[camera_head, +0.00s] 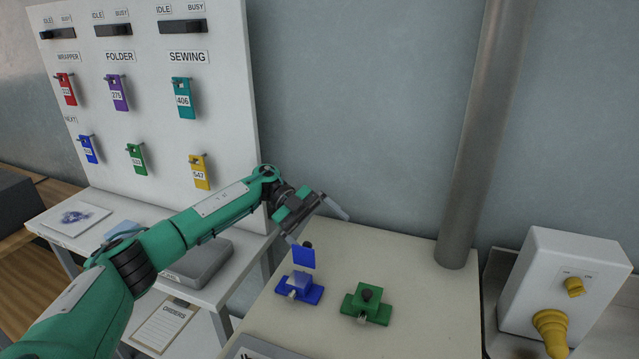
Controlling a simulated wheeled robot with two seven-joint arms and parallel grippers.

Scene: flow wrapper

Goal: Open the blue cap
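The blue cap (303,257) is a flat blue plate standing upright at the back of a small blue base (298,287) on the cream table. A dark knob shows at its top edge. A paler blue block and a small metal piece sit on the base in front of it. My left gripper (320,229) is just above and behind the cap, with its fingers spread apart and nothing seen between them. Whether a finger touches the cap cannot be told. My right gripper is not in view.
A green unit (367,304) with a dark knob stands right of the blue one on the table (415,280). A grey pole (478,150) rises at the table's back right. A white box (570,285) with yellow knobs is at far right. A tag board (155,90) stands at left.

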